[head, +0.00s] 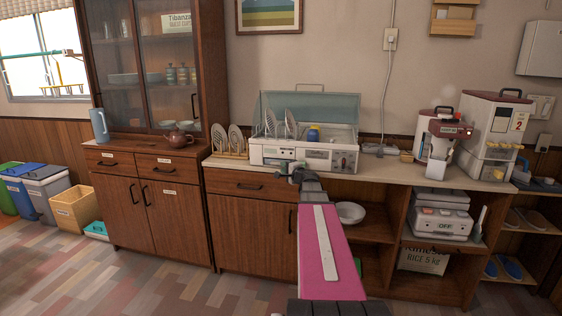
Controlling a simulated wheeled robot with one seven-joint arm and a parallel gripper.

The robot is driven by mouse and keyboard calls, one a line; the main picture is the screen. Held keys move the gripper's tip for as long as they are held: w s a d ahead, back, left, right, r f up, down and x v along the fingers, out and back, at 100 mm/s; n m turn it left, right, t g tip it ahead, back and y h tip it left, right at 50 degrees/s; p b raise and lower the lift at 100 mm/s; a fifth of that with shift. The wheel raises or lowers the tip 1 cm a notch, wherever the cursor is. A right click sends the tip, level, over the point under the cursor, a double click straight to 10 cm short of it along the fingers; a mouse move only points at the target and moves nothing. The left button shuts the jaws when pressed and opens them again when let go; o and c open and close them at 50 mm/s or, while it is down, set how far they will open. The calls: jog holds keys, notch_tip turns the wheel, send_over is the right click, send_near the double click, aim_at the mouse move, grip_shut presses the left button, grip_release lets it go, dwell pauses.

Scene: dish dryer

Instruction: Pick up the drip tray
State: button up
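The dish dryer (262,153) stands on the counter against the back wall, with its clear lid raised and several plates and a blue item inside. I cannot clearly make out a separate drip tray; the low front of the dryer is partly hidden by my gripper. My gripper (293,170) is at the end of my pink arm, in front of the dryer's lower front edge in the picture. It is small and dark here, and I cannot tell whether it is open or touching the dryer.
The counter (385,172) has a bare stretch right of the dryer. A plate rack (232,154) stands close on its left. A white dispenser (492,130) and a red-and-white machine (437,145) stand at the right. Below are a drawer, cupboard and open shelves with a white bowl (350,212).

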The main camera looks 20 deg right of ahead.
aim_at(278, 163)
jog(key=shift+x, duration=2.75)
jog(key=shift+f, duration=0.15)
jog(key=shift+s, duration=0.1)
jog(key=shift+a, duration=0.1)
grip_shut()
